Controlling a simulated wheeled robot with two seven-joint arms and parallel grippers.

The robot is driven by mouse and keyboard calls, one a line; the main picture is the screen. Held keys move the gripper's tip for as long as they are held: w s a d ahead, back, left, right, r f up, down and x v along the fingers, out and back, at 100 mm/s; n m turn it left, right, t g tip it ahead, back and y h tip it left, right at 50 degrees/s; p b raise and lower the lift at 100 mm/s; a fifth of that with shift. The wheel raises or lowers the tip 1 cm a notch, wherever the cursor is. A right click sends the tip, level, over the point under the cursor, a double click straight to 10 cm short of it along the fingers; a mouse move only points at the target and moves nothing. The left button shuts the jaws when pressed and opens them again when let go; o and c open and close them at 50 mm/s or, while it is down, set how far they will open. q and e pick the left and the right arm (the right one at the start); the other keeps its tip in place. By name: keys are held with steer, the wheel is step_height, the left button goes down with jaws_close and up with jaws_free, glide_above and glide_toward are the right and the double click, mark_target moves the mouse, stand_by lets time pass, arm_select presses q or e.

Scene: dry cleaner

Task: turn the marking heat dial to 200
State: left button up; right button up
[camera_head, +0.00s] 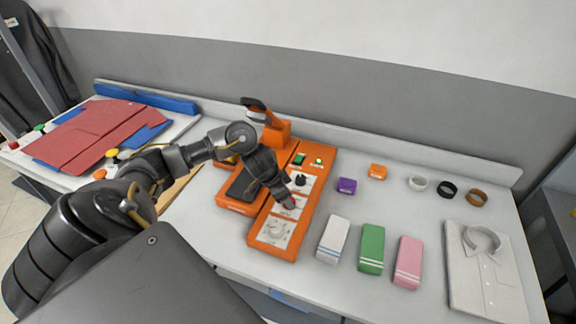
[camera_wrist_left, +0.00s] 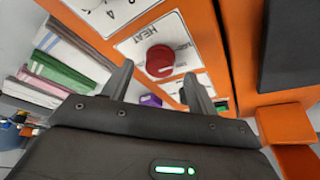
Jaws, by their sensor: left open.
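The orange marking machine (camera_head: 259,237) stands on the white counter. Its panel has several white dial plates, and it also shows in the left wrist view (camera_wrist_left: 222,45). The red heat dial (camera_wrist_left: 160,60) sits on a plate lettered HEAT in the left wrist view. In the head view the dial is mostly hidden by my gripper. My left gripper (camera_head: 288,203) is over the heat dial, its fingers pointing down at the panel. In the left wrist view the two fingers (camera_wrist_left: 158,85) are apart, with the dial beyond and between their tips. I cannot tell whether they touch it. My right gripper is not in view.
A pale dial (camera_head: 277,229) and a black knob (camera_head: 300,180) flank the heat dial. White (camera_head: 333,240), green (camera_head: 371,249) and pink (camera_head: 408,262) folded bundles lie to the right. A folded shirt (camera_head: 487,270) lies at the far right. Red garments (camera_head: 95,135) lie left.

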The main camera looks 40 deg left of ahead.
arm_select(q)
steer(key=shift+x, duration=0.95)
steer(key=shift+w+f, duration=0.15)
steer(key=shift+f, duration=0.1)
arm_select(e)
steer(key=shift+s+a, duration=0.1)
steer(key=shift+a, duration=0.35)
arm_select(q)
steer(key=c, duration=1)
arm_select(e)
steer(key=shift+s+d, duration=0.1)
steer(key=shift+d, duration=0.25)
